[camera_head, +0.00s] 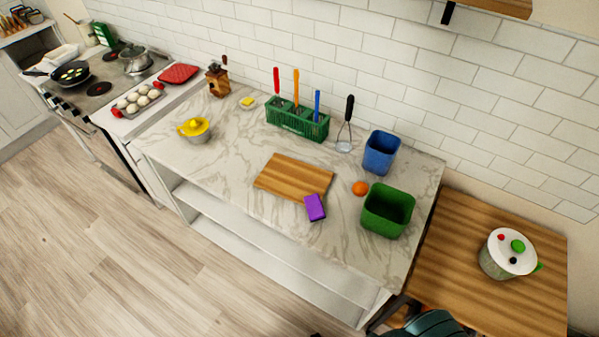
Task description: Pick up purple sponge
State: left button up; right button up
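The purple sponge (315,207) is a small block on the marble counter (232,180), near its front edge. It lies at the front right corner of a wooden cutting board (294,178), touching or very close to it; I cannot tell which. No gripper is near the sponge. A dark teal part, likely of my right arm, shows at the bottom edge right of centre, but its fingers are not in the picture. My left gripper is not in the picture.
A green bin (388,211), an orange (360,188) and a blue bin (381,153) stand right of the sponge. A green utensil rack (297,121) is at the back. A wooden table (465,275) with a pot (508,255) is at right.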

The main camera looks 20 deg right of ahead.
aim_at(316, 211)
jog(key=z, duration=0.45)
jog(key=i+j+z, duration=0.1)
jog(key=z, duration=0.35)
jog(key=i+j+z, duration=0.1)
jog(key=z, duration=0.35)
